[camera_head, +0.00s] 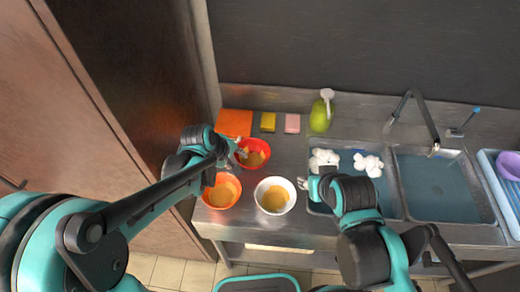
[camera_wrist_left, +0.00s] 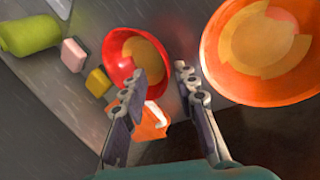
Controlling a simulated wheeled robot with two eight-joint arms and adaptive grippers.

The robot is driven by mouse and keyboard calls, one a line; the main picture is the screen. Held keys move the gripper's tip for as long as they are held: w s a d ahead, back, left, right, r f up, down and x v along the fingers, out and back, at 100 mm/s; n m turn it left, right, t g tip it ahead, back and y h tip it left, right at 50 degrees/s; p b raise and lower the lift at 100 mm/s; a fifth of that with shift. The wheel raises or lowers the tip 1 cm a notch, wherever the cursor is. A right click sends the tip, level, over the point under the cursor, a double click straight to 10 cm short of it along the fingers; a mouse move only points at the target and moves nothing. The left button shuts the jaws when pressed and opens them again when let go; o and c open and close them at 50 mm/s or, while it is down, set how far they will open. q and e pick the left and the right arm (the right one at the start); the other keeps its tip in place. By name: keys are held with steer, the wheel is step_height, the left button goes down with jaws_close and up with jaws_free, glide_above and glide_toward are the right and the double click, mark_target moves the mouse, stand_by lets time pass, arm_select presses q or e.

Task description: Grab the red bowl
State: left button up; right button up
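The red bowl (camera_head: 264,145) stands upright on the steel counter with yellowish contents; it also shows in the left wrist view (camera_wrist_left: 115,68). My left gripper (camera_head: 239,149) is at the bowl's left side. In the left wrist view my left gripper (camera_wrist_left: 160,73) is open, its fingers apart. One fingertip overlaps the bowl's rim in the picture, and the other is outside the bowl. I cannot tell whether the rim is touched. My right gripper (camera_head: 308,183) is between the white bowl and the sink, and its fingers are too small to read.
An orange bowl (camera_head: 234,179) and a white bowl (camera_head: 263,186) stand in front of the red bowl. An orange item (camera_head: 234,122), yellow sponge (camera_head: 268,122), pink sponge (camera_head: 292,123) and green bottle (camera_head: 319,118) are behind. A double sink (camera_head: 398,178) is right; a brown cabinet wall is left.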

mark_target(252, 157)
arm_select(q)
steer(key=b+x, duration=0.2)
steer(key=x, duration=0.5)
steer(key=shift+f+b, duration=0.3)
steer(key=shift+f, duration=0.1)
steer(key=shift+a, duration=0.1)
jaws_close()
